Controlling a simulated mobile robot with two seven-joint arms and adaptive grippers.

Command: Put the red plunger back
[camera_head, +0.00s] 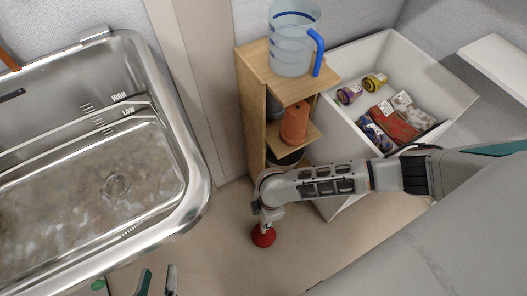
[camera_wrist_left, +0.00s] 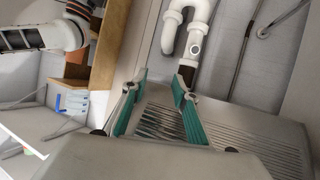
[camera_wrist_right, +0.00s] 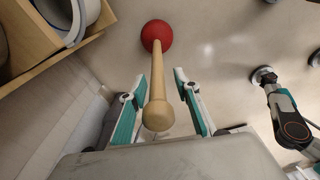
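The red plunger has a red rubber cup (camera_head: 263,237) on the floor, below the end of my right arm in the head view. In the right wrist view its cup (camera_wrist_right: 157,35) is at the top and its pale wooden handle (camera_wrist_right: 156,85) points toward the camera. My right gripper (camera_wrist_right: 165,85) is open, with the handle's end between its fingers and a visible gap on each side. My left gripper (camera_head: 157,281) is open and empty near the sink's lower edge. In the left wrist view its open fingers (camera_wrist_left: 160,80) face white pipes.
A metal sink (camera_head: 180,205) with murky water fills the left. A wooden shelf (camera_head: 250,105) holds a clear jug (camera_head: 292,45) and an orange item (camera_head: 294,122). An open white drawer (camera_head: 345,120) with small goods stands beside it. The floor around the plunger has some free room.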

